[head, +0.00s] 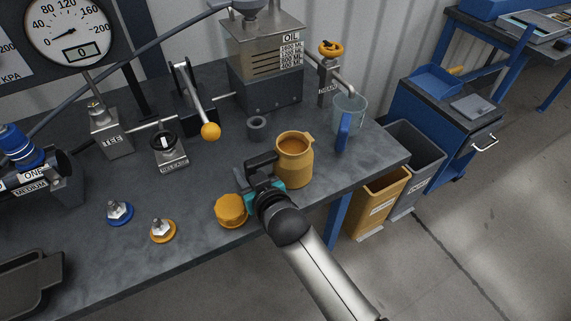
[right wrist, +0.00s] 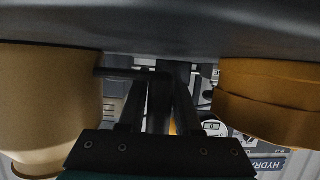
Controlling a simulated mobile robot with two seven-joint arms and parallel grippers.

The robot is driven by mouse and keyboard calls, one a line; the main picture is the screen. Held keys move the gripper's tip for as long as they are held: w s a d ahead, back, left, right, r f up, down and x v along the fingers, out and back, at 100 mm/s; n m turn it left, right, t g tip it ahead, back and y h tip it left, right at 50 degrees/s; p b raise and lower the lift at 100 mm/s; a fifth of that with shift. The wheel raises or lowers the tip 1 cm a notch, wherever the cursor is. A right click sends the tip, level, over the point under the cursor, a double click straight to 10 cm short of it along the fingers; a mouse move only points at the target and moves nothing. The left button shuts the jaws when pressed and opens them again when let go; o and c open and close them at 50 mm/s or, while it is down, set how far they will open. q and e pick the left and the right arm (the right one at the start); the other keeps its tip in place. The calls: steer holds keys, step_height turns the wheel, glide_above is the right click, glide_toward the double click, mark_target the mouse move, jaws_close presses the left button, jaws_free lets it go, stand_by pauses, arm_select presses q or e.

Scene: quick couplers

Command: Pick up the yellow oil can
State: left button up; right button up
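The yellow oil can (head: 293,162) stands upright on the dark bench near its front right edge, with its open top showing and its dark handle (head: 262,158) turned to the left. My right gripper (head: 259,178) reaches in from the front, at the handle. In the right wrist view the can (right wrist: 45,100) fills the left side, and its handle (right wrist: 125,72) runs in between the fingers (right wrist: 160,105). Whether the fingers press on the handle I cannot tell. My left gripper is in neither view.
A yellow cap (head: 231,210) lies close left of my right gripper. A clear jug with a blue handle (head: 344,133) stands right of the can, and a small grey ring (head: 257,127) sits behind. The bench's front edge is near; bins (head: 378,199) stand beyond its right end.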

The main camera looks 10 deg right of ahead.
jaws_close()
stand_by(1.0)
steer(key=shift+r, duration=0.1)
